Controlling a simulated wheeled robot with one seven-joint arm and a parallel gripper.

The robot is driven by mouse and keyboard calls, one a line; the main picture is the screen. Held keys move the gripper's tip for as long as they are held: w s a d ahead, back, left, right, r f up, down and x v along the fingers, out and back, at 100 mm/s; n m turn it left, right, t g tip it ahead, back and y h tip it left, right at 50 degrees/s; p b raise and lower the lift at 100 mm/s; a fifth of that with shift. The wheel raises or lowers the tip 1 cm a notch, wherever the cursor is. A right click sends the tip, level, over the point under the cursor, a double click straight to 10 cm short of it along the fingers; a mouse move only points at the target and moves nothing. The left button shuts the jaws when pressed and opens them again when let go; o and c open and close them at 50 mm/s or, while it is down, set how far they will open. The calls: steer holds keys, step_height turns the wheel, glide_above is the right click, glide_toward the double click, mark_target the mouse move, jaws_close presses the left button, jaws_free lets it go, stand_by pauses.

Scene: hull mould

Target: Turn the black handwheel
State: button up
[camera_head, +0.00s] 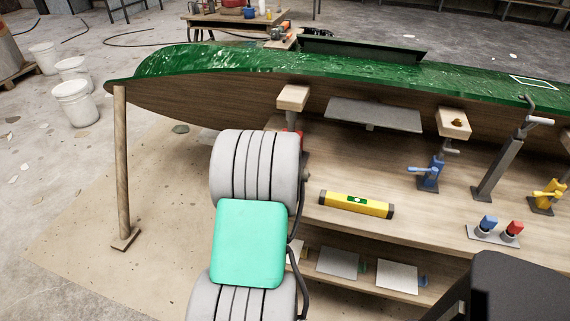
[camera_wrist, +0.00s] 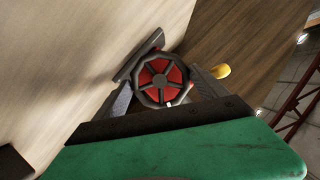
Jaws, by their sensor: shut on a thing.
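The black handwheel (camera_wrist: 163,81) shows in the wrist view as a dark many-sided rim with spokes and a hub. Red shows between the spokes, and a small white mark sits at the lower rim. My gripper (camera_wrist: 166,84) has one finger on each side of the wheel and is shut on it. In the head view my arm hides the wheel and the gripper. A bit of a red stand (camera_head: 299,134) shows just behind my arm, below a pale wooden pad (camera_head: 293,97).
The green-topped wooden hull (camera_head: 230,95) spans the back above a wooden bench (camera_head: 330,170). On the bench are a yellow level (camera_head: 355,204), a blue stand (camera_head: 430,176), a yellow stand (camera_head: 546,197) and a grey post (camera_head: 498,165). White buckets (camera_head: 75,102) stand at the left.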

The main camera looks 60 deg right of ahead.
steer(key=shift+f+m+b, duration=0.15)
steer(key=shift+m+b, duration=0.15)
steer(key=shift+b, duration=0.1)
steer(key=shift+t, duration=0.3)
steer(key=o, duration=1.1)
steer(key=v, duration=0.7)
steer(key=shift+s+a, duration=0.1)
steer(key=shift+a, duration=0.3)
